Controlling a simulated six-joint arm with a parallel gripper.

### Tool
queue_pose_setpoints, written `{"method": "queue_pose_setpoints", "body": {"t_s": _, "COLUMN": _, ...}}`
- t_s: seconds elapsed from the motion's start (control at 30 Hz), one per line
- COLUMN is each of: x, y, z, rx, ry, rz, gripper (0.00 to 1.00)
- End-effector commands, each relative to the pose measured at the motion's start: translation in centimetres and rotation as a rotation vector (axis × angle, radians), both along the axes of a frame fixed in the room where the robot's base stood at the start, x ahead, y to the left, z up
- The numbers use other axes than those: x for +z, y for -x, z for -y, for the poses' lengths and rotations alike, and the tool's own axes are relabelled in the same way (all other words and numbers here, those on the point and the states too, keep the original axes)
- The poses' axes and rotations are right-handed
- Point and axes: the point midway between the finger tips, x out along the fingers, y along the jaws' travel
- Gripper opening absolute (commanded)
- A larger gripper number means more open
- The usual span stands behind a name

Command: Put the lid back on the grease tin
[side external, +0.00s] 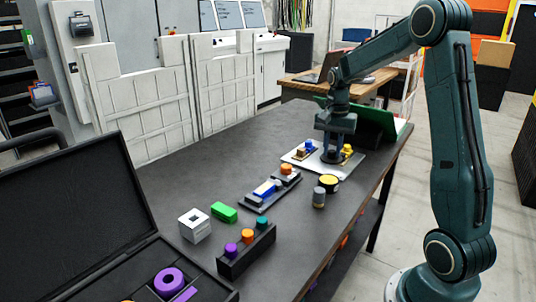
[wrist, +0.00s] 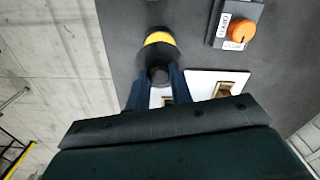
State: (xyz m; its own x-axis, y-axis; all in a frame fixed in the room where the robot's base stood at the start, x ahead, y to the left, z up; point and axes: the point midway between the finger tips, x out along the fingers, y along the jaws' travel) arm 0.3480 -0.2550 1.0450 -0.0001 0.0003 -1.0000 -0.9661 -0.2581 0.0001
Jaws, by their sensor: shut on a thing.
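The grease tin (side external: 328,182) is a short black round tin with a yellow top face, standing on the dark table in front of the white plate. In the wrist view the yellow of the tin (wrist: 158,38) shows ahead of my fingers, partly covered by a dark round lid. My gripper (side external: 333,148) is over the white plate, behind the tin in the side view. It is shut on the knob of the black lid (side external: 331,157); the knob also shows between the fingertips in the wrist view (wrist: 159,75). The exact gap between lid and plate is hard to tell.
The white plate (side external: 297,160) carries blue and yellow parts beside my gripper. A dark fixture with an orange knob (side external: 287,170) is to the left. A green block (side external: 223,212) and white cube (side external: 194,225) lie further left.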

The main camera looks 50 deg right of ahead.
Motion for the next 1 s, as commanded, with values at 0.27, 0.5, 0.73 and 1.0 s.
{"method": "queue_pose_setpoints", "body": {"t_s": 0.27, "x": -0.2, "y": 0.0, "z": 0.1, "rx": 0.000, "ry": 0.000, "rz": 0.000, "gripper": 0.00}}
{"method": "queue_pose_setpoints", "body": {"t_s": 0.5, "x": -0.9, "y": 0.0, "z": 0.1, "rx": 0.000, "ry": -0.001, "rz": -0.001, "gripper": 0.00}}
{"method": "queue_pose_setpoints", "body": {"t_s": 0.73, "x": -2.2, "y": 0.0, "z": 0.1, "rx": 0.000, "ry": -0.001, "rz": -0.001, "gripper": 0.00}}
{"method": "queue_pose_setpoints", "body": {"t_s": 1.0, "x": -4.1, "y": 0.0, "z": 0.1, "rx": -0.001, "ry": -0.002, "rz": -0.001, "gripper": 0.00}}
